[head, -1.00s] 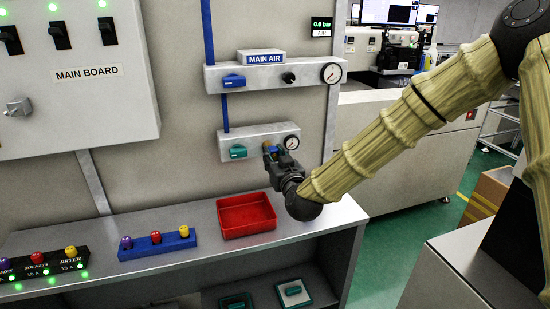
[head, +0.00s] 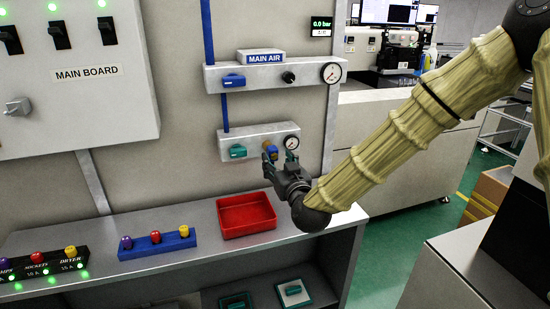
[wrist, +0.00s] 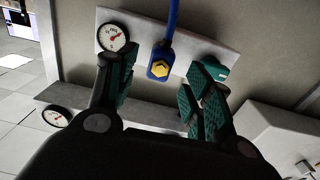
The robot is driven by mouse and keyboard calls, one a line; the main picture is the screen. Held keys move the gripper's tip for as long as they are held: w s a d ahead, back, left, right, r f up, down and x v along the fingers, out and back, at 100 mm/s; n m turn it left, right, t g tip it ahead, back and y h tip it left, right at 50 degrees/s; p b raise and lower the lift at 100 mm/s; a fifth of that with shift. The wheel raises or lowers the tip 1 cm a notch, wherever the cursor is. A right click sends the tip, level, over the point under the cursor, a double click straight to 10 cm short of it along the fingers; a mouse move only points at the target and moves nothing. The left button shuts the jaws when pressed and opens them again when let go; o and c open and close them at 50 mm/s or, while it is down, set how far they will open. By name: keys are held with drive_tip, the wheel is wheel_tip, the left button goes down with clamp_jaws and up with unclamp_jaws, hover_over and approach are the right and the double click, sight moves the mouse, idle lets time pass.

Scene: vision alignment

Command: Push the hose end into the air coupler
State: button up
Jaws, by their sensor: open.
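The blue hose (wrist: 172,25) runs to a blue fitting (wrist: 158,72) with a brass hex face in the wrist view. This fitting sits in front of the lower grey air panel (wrist: 140,22), between the gauge and the teal valve. In the head view, blue and yellow parts (head: 270,151) show at the panel's lower edge, left of my gripper (head: 278,161). My gripper (wrist: 162,90) is open, its teal-padded fingers spread to either side below the fitting in the wrist picture, apart from it. I cannot tell coupler from hose end, or how deep the hose sits.
The panel carries a teal valve (head: 238,151) and a gauge (head: 292,142). Above is the MAIN AIR panel (head: 215,78) with a blue valve. A red tray (head: 222,229) and a blue button block (head: 140,251) stand on the shelf. Free shelf lies between them.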

drive_tip(key=v, duration=0.8)
drive_tip(key=s+d+f+m+g+h+p, duration=0.1)
drive_tip(key=s+d+f+g, duration=0.2)
drive_tip(key=f, duration=0.7)
drive_tip(key=s+d+f+g+h+p, duration=0.1)
drive_tip(key=s+d+f+g, duration=0.15)
drive_tip(key=s+f, duration=0.55)
drive_tip(key=s+d+f+m+g+h+p, duration=0.1)
drive_tip(key=s+d+f+g, duration=0.15)
drive_tip(key=f, duration=0.95)
drive_tip(key=s+d+f+g+h, duration=0.1)
drive_tip(key=s+d+f+g, duration=0.2)
drive_tip(key=s, duration=0.6)
drive_tip(key=s+d+f+m+g+p, duration=0.1)
drive_tip(key=s+d+f+g, duration=0.2)
drive_tip(key=s+f, duration=0.4)
drive_tip(key=s+d+f+m+g+h, duration=0.1)
drive_tip(key=s+d+f+g, duration=0.2)
drive_tip(key=s, duration=0.8)
wheel_tip(320, 180, down, 2)
drive_tip(key=shift+s+d+f+h+p, duration=0.2)
drive_tip(key=shift+s+d+h+p, duration=0.15)
drive_tip(key=shift+d, duration=0.8)
